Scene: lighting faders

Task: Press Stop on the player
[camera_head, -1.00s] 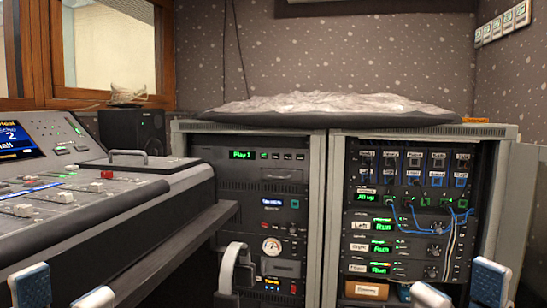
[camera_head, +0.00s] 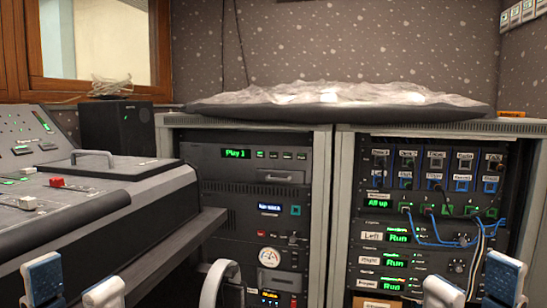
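The player (camera_head: 225,170) is the dark unit at the top of the left rack, with a green display (camera_head: 236,153) reading "Play 1". A row of small buttons (camera_head: 281,155) sits right of the display; their labels are too small to read. My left gripper (camera_head: 73,281) is open and empty at the lower left, in front of the mixing console. My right gripper (camera_head: 474,282) is open and empty at the lower right, in front of the right rack. Both are well short of the player and touch nothing visible.
The mixing console (camera_head: 100,205) fills the left side, its edge reaching toward the left rack. A pale curved object (camera_head: 216,285) stands in front of that rack's lower part. The right rack (camera_head: 342,210) has blue cables hanging in front. A covered slab lies on top.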

